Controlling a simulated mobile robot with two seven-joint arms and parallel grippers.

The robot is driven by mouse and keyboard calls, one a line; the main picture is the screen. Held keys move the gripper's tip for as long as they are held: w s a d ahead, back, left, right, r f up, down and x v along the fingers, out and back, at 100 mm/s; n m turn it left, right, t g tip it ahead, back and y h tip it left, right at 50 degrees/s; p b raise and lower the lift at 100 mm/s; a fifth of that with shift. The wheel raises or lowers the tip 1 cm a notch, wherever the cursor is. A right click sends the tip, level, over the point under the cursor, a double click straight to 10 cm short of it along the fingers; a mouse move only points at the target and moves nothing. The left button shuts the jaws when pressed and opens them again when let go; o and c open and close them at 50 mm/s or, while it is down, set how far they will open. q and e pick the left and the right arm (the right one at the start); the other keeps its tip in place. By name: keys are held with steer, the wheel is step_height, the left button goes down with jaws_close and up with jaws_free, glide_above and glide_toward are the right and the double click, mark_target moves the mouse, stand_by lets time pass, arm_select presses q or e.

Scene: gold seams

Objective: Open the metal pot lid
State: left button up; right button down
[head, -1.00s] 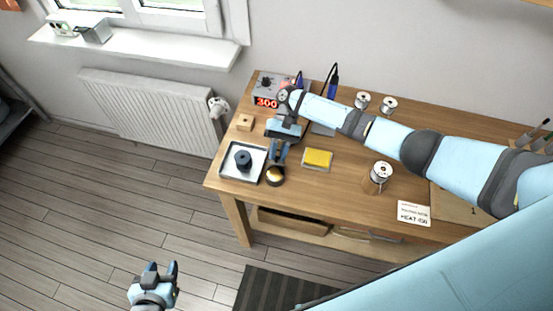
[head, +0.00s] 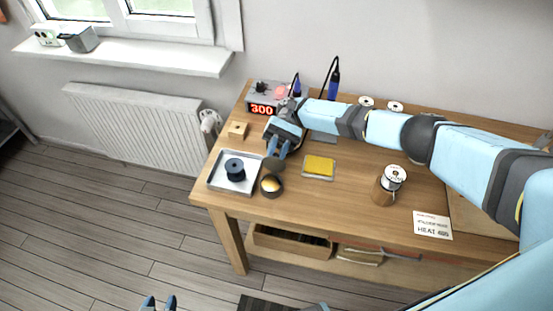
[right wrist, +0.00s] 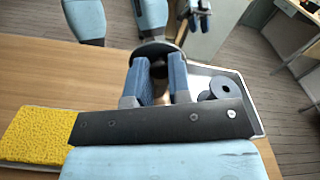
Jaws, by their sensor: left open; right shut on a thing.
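The metal pot (head: 271,187) is a small dark round pot near the front left edge of the wooden table. Its top is partly uncovered and a golden inside shows. The dark metal lid (head: 273,164) is at the back of the pot's mouth, under my right gripper (head: 277,150). In the right wrist view the lid (right wrist: 158,48) shows as a dark disc, and my right gripper (right wrist: 162,70) is shut on it between two blue fingers. I cannot tell whether the lid still touches the rim. My left gripper (head: 158,303) is open and empty at the bottom edge, over the floor.
A metal tray (head: 214,186) with a dark blue spool (head: 235,169) stands left of the pot. A yellow sponge (head: 319,167) lies to its right.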

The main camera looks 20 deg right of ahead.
stand_by(0.3)
steer(key=c, duration=1)
jaws_free()
steer(key=shift+c, duration=0.2)
step_height(320, 180, up, 20)
steer(key=shift+p, duration=0.4)
steer(key=shift+o, duration=0.2)
steer(key=shift+f, duration=0.1)
